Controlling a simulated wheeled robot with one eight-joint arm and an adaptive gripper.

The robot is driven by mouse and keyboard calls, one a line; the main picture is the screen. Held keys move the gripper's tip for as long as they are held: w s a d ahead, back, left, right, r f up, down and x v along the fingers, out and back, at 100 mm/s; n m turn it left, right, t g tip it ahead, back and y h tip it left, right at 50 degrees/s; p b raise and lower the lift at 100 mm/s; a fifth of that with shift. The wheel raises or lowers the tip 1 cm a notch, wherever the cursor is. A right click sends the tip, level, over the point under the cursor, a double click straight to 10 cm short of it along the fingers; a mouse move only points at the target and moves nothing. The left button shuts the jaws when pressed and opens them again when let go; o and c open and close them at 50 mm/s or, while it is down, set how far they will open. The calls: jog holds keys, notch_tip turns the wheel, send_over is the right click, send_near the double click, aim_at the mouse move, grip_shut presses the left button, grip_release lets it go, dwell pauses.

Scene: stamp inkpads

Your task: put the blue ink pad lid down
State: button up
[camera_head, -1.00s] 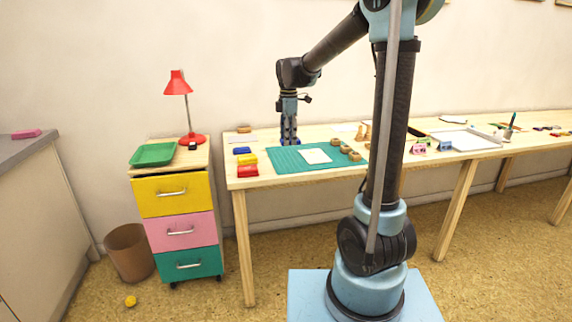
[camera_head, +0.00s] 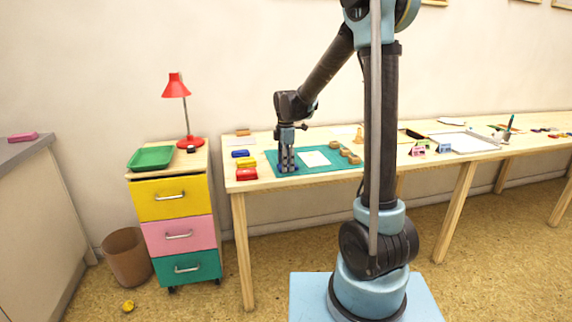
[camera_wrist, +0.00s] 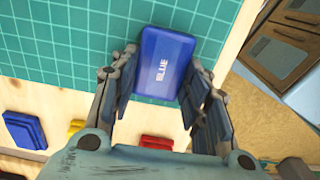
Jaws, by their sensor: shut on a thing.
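The blue ink pad lid (camera_wrist: 165,62), marked "BLUE", sits between the fingers of my gripper (camera_wrist: 160,85) in the wrist view. My gripper is shut on it. In the head view my gripper (camera_head: 287,168) points down at the left part of the green cutting mat (camera_head: 322,172). The lid is over the mat; whether it touches the mat I cannot tell. The blue ink pad (camera_head: 240,153) lies left of the mat, and it also shows in the wrist view (camera_wrist: 24,130).
Yellow (camera_head: 245,162) and red (camera_head: 246,174) pads lie in a row with the blue one. White paper (camera_head: 314,158) and wooden stamps (camera_head: 345,152) are on the mat. A drawer unit (camera_head: 172,196) with a red lamp (camera_head: 175,86) stands left of the table.

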jog(key=shift+f, duration=0.1)
jog(key=o, duration=0.8)
notch_tip(320, 180, up, 12)
jog(key=s+d+m, duration=0.5)
jog(key=s+d, duration=0.2)
jog(key=d, duration=0.1)
jog(key=s+d+f+m, duration=0.4)
jog(key=s+m, duration=0.1)
jog(key=s, duration=0.3)
jog(key=s+d+f+m+t, duration=0.1)
jog(key=s+d+f+m, duration=0.4)
jog(key=s, duration=0.3)
jog(key=s+d+f+m+t, duration=0.1)
jog(key=s+d+f+m, duration=0.4)
jog(key=s, duration=0.3)
jog(key=shift+s+m, duration=0.3)
jog(key=shift+m, duration=0.2)
